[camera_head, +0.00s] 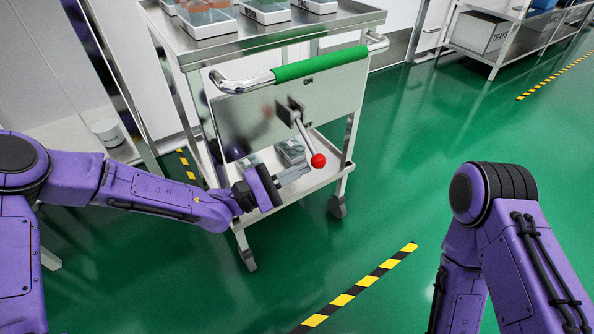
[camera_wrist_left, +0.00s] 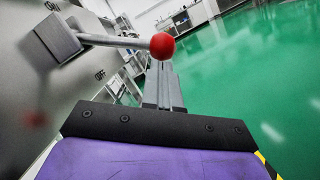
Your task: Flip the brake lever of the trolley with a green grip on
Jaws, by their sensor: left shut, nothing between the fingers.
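The trolley (camera_head: 240,112) with a green grip (camera_head: 320,63) on its push handle stands at the centre of the head view. Its brake lever (camera_head: 305,135) slopes down and right from a grey box (camera_head: 289,110), ending in a red knob (camera_head: 318,160).
Trays with items stand on the trolley's top shelf (camera_head: 235,42), and grey items lie on its lower shelf. A storage rack (camera_head: 500,50) stands at the back right. Green floor (camera_head: 440,130) right of the trolley is clear, with yellow-black tape (camera_head: 360,285) in front.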

